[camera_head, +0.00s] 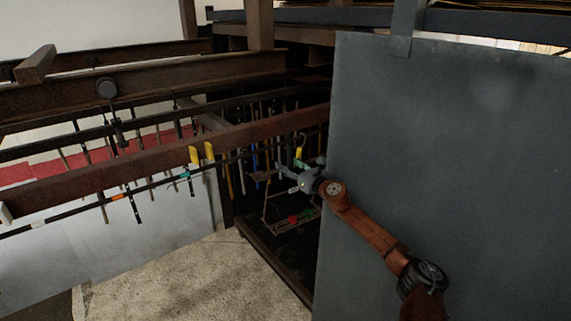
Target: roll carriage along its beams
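Rust-brown beams (150,158) run across the left half, one behind another. A round dark wheel-like part (106,88) sits against an upper beam with a dark piece hanging below it; I cannot tell whether it belongs to the carriage. My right gripper (301,166), grey on a rust-orange arm from the lower right, is in front of the dark rack interior beside the grey panel. Its fingers look spread and hold nothing I can see. Contact with the rack is unclear. My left gripper is not in view.
A large grey panel (450,150) fills the right side. Several rods and tools hang below the beams, with yellow pieces (209,151) at the near beam. A small red object (293,219) lies low in the rack. Bare pale floor (190,275) shows at the lower left.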

